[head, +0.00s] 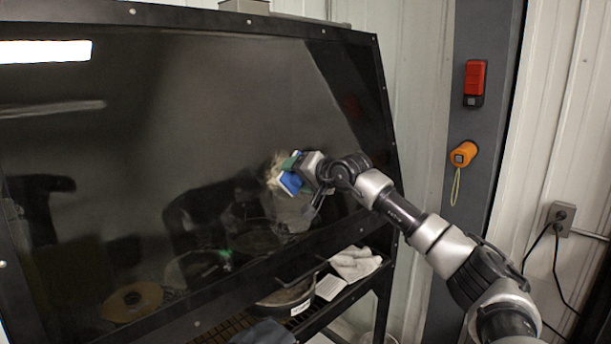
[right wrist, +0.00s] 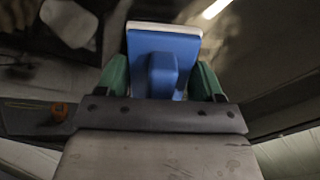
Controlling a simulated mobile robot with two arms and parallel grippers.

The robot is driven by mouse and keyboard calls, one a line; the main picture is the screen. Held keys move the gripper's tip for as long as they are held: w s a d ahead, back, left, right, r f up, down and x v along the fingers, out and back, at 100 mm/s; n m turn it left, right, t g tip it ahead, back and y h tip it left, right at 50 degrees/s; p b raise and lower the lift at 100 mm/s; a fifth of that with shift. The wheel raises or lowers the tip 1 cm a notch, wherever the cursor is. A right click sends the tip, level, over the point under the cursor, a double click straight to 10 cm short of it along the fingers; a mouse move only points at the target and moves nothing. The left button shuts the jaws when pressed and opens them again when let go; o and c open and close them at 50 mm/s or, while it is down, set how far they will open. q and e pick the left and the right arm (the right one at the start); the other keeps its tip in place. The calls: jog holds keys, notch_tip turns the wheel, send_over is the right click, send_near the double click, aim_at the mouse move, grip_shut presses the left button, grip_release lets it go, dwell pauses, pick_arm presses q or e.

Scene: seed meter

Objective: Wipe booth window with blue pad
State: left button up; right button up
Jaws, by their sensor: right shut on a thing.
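The booth window (head: 190,110) is a large, dark, tilted glossy pane in a black frame, with reflections across it. My right gripper (head: 293,168) is at the lower right part of the window. It is shut on the blue pad (head: 288,183). In the right wrist view the pad (right wrist: 163,62) has a blue back with a raised grip between the green fingers (right wrist: 163,80) and a pale wiping face on its far side. I cannot tell whether that face touches the glass. My left gripper is not in view.
Below the window, a shelf holds a dark pan (head: 287,298), a white card (head: 330,287) and pale gloves (head: 356,263). A grey post (head: 480,130) at the right carries a red device (head: 475,78) and an orange one (head: 463,154).

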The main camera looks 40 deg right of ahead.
aim_at(281, 180)
jog(key=shift+s+a+b, duration=0.2)
jog(key=shift+a+b, duration=0.55)
jog(key=shift+a, duration=1.75)
jog(key=shift+a+f+b, duration=0.1)
jog(key=shift+a+b, duration=0.35)
jog(key=shift+a, duration=0.4)
jog(key=shift+s+a+b, duration=0.15)
jog(key=shift+a+b, duration=0.15)
jog(key=shift+a, duration=0.7)
jog(key=shift+a+b, duration=0.45)
jog(key=shift+a, duration=0.45)
jog(key=shift+s+a, duration=0.1)
jog(key=shift+a, duration=0.8)
jog(key=shift+s+d+b, duration=0.15)
jog(key=shift+s+b, duration=0.35)
jog(key=shift+r+b+v, duration=0.2)
jog(key=shift+b+v, duration=0.55)
jog(key=shift+v, duration=1.75)
